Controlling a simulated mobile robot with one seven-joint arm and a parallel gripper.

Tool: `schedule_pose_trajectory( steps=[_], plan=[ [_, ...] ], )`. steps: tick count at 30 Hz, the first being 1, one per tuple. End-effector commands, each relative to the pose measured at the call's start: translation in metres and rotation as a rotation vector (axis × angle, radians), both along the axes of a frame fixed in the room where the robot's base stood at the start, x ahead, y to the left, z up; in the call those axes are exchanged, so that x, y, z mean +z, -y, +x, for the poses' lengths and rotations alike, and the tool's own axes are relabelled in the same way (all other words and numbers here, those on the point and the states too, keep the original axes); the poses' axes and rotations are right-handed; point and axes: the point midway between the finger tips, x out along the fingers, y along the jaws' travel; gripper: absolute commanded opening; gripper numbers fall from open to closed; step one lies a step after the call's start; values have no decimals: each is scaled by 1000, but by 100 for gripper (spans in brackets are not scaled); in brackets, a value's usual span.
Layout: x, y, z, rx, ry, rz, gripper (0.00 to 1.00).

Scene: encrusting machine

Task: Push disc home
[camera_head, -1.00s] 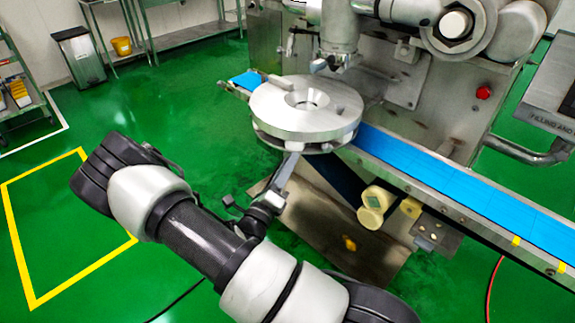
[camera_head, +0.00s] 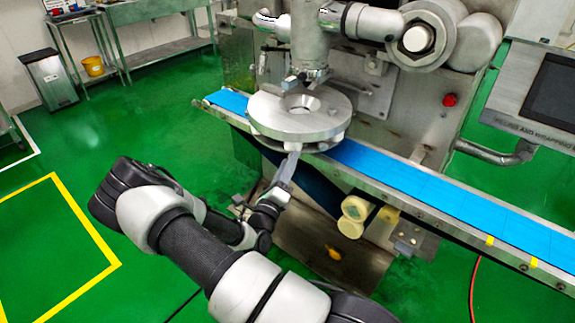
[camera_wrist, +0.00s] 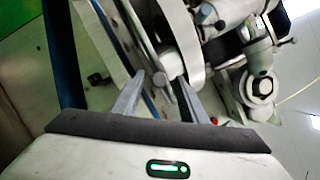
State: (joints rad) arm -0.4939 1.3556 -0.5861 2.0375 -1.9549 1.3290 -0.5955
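The large grey metal disc (camera_head: 312,122), with a funnel-like hole in its middle, sits level over the blue conveyor belt (camera_head: 430,190), under the machine's metal head (camera_head: 305,78). My gripper (camera_head: 293,158) reaches the disc's near lower edge from the front. In the wrist view my two fingers (camera_wrist: 162,88) stand apart, with a pale block (camera_wrist: 170,62) beneath the disc's rim (camera_wrist: 185,40) just beyond and between the tips. I cannot tell whether the fingers touch it. The disc's far side is partly hidden by the head.
The machine's steel body (camera_head: 400,120) stands behind, with a red button (camera_head: 450,100) and a screen panel (camera_head: 555,90) at right. Pale rollers (camera_head: 353,216) hang below the belt. Green floor is open at left; a bin (camera_head: 48,78) and yellow bucket (camera_head: 93,66) stand far back.

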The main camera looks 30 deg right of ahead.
Motion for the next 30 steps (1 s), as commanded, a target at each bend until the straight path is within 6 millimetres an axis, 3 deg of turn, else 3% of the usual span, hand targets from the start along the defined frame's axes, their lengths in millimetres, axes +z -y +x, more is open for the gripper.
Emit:
schedule_pose_trajectory(
  steps=[11,30],
  plan=[
    [-3,-10,-7,2,-2,2,39],
    [-34,-117,-92,3,-2,0,39]
  ],
)
